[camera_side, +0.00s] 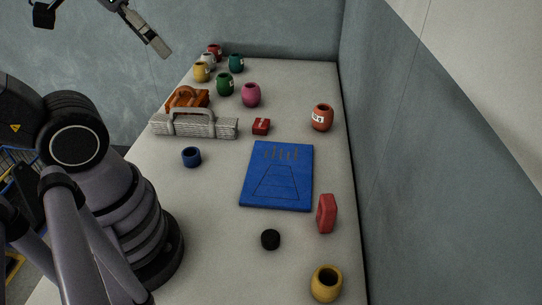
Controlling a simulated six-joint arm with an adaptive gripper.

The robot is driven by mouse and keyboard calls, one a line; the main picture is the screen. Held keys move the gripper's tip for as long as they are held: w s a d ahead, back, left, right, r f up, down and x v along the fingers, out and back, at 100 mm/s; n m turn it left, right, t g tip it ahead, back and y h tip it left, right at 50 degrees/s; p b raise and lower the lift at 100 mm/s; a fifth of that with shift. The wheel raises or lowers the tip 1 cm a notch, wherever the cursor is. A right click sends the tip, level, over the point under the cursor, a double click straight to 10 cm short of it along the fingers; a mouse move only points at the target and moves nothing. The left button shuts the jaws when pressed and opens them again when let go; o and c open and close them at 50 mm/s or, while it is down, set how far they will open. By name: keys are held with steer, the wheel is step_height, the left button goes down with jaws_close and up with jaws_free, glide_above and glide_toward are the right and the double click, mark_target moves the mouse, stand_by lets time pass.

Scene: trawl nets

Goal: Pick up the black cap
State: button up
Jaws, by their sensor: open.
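The black cap (270,240) is a small dark round piece lying on the light table, in the lower middle of the side view. Nothing touches it. My gripper (105,28) is at the top left of the picture, high above and beyond the table's far left edge. It is far from the cap. Its fingers are spread and hold nothing; part of it is cut off by the top edge of the picture.
A blue board (277,178) lies behind the cap. A red block (327,213) and a yellow pot (326,283) stand to its right. A wall borders the right.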

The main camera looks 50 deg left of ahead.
steer(key=w+d+f+n+g+h, duration=0.3)
steer(key=w+f+n+g+h, duration=0.55)
steer(key=w+f, duration=0.75)
steer(key=n+g+h, duration=0.2)
steer(key=n+h, duration=0.1)
steer(key=h, duration=0.1)
glide_toward(270, 237)
steer(key=x, duration=0.4)
steer(key=shift+s+d+f, duration=0.15)
steer(key=shift+d+f, duration=0.05)
steer(key=shift+f, duration=0.1)
steer(key=shift+x, duration=2.8)
steer(key=shift+f, duration=0.2)
steer(key=shift+c, duration=0.2)
